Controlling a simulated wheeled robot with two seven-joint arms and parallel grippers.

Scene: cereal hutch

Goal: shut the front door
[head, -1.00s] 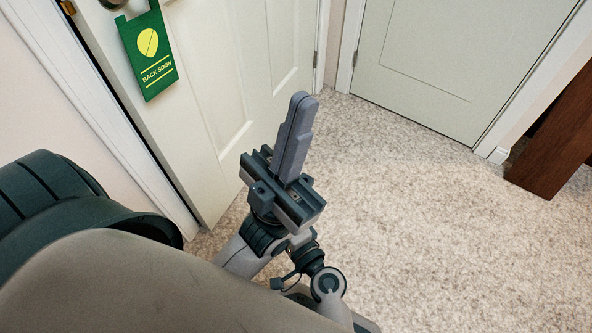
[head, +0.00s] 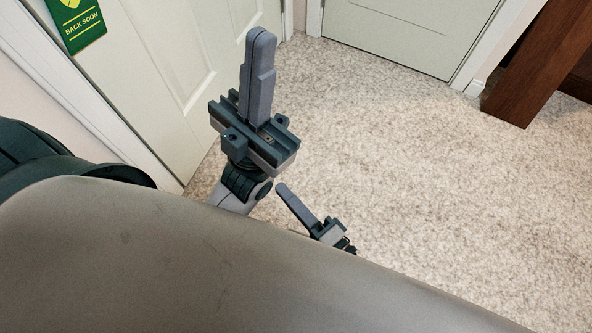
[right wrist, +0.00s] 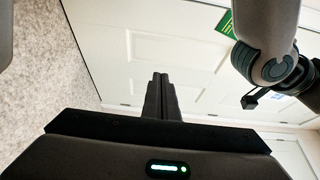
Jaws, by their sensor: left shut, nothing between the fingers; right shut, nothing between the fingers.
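The front door (head: 165,55) is white and panelled, at the upper left of the head view. A green "BACK SOON" hanger (head: 78,22) hangs on it, cut by the top edge. A dark line runs between the door's left edge and the white frame; how far the door stands open is unclear. The handle is out of view. My left gripper (head: 260,40) is shut and empty, pointing up in front of the door. The panelled door also fills much of the right wrist view (right wrist: 195,70), beyond the right fingers (right wrist: 160,78).
A second, pale grey-green door (head: 400,30) stands at the back right. A dark brown wooden piece (head: 535,75) stands at the right edge. The speckled carpet (head: 420,170) between is clear. My own arm covers the bottom of the head view.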

